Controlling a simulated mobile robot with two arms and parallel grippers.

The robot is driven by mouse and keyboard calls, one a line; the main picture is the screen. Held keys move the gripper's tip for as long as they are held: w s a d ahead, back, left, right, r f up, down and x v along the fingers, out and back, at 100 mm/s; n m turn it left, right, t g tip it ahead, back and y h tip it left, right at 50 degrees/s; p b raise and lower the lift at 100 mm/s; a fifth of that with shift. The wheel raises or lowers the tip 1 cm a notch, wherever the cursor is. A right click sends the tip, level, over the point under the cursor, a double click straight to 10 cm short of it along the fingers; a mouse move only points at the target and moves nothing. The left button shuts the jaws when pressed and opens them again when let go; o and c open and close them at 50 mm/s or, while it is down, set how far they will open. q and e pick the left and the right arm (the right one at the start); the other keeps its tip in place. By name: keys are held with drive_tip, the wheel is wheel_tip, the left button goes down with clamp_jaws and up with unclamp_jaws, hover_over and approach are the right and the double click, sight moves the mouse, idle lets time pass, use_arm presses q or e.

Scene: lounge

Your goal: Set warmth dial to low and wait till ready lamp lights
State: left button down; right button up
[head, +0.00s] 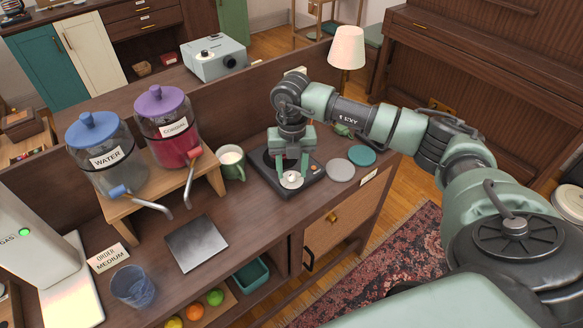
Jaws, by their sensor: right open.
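A flat black warmer (268,165) lies on the wooden counter, right of the middle. A pale round dial (292,180) sits near its front corner. The dial's markings are too small to read. The gripper hides part of the warmer's top. My left gripper is not in view.
A green mug (231,163) of white liquid stands close left of the warmer. Grey (340,170) and teal (362,155) discs lie right of it. Water (107,170) and cordial (172,140) dispensers stand left. A card (108,258) reads "ORDER MEDIUM".

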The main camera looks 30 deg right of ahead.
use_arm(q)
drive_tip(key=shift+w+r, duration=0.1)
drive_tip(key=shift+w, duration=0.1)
use_arm(e)
drive_tip(key=shift+f, duration=0.4)
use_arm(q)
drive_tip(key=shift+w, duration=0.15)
use_arm(e)
clamp_jaws()
drive_tip(key=shift+m, duration=0.3)
drive_tip(key=m, duration=0.2)
drive_tip(key=shift+r+m, duration=0.1)
drive_tip(key=shift+m, duration=0.2)
drive_tip(key=m, duration=0.3)
drive_tip(key=shift+m, duration=0.3)
drive_tip(key=m, duration=0.3)
drive_tip(key=shift+w+m, duration=0.1)
drive_tip(key=shift+m, duration=0.2)
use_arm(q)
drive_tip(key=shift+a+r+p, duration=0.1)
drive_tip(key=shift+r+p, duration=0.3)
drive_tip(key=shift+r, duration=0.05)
use_arm(e)
drive_tip(key=shift+m, duration=1.6)
